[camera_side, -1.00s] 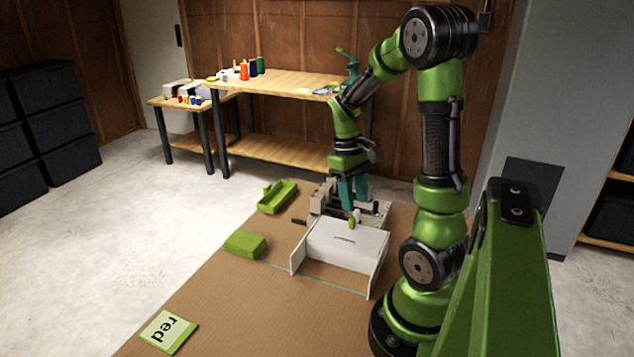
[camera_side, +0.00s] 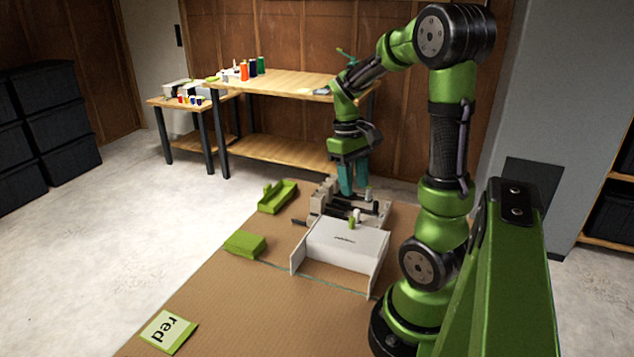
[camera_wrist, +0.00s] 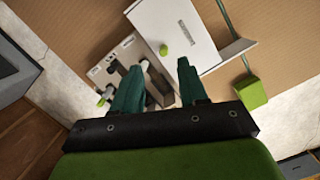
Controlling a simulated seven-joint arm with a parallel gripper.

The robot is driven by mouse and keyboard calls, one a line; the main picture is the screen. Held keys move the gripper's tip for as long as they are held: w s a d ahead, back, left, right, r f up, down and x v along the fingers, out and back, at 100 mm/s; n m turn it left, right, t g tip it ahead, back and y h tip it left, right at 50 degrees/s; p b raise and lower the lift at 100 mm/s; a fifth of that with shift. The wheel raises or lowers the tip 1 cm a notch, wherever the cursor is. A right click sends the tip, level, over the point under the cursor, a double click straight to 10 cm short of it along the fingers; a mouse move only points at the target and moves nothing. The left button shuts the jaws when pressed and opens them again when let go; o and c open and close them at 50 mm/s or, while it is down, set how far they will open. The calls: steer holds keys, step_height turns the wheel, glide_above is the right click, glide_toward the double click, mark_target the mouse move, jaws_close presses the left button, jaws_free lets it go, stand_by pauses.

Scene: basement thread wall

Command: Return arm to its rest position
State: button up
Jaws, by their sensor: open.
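My gripper (camera_side: 353,180) has teal fingers pointing down, above the far part of a grey and black machine (camera_side: 326,205) on the brown work mat. In the wrist view my gripper (camera_wrist: 157,82) shows its two fingers apart with nothing held between them. The machine (camera_wrist: 128,62) lies beyond the fingertips there, partly hidden by the left finger. The arm is bent above the mat, with its base at the right in the side view.
A white box-like panel (camera_side: 345,245) stands in front of the machine. A wooden bench (camera_side: 280,88) with thread spools stands behind.

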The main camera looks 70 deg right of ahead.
steer(key=w+a+r+t, duration=0.1)
steer(key=a+r+t, duration=0.1)
steer(key=a, duration=0.6)
steer(key=w+a+r+t, duration=0.1)
steer(key=a+r+t, duration=0.2)
steer(key=a, duration=0.5)
steer(key=w+a+r+n+t+y, duration=0.1)
steer(key=a+r+t, duration=0.2)
steer(key=a, duration=0.5)
steer(key=shift+w+r+t, duration=0.25)
steer(key=shift+w+t, duration=0.1)
steer(key=shift+t, duration=0.25)
steer(key=shift+a, duration=0.1)
